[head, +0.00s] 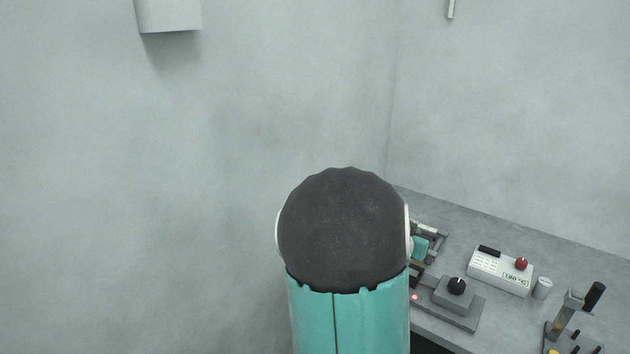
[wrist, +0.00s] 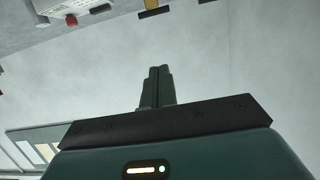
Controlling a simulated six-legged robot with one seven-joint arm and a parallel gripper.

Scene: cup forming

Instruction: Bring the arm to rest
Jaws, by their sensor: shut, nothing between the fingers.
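My gripper (wrist: 159,72) shows in the wrist view, its two dark green fingers closed together with nothing between them. The fingers point up the picture toward a plain grey surface and touch nothing that I can see. In the head view my own arm fills the middle, with a dark rounded joint and a teal link. My gripper does not show in that view.
A grey workbench (head: 580,256) stands at the right in the head view. Bare walls lie behind and left.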

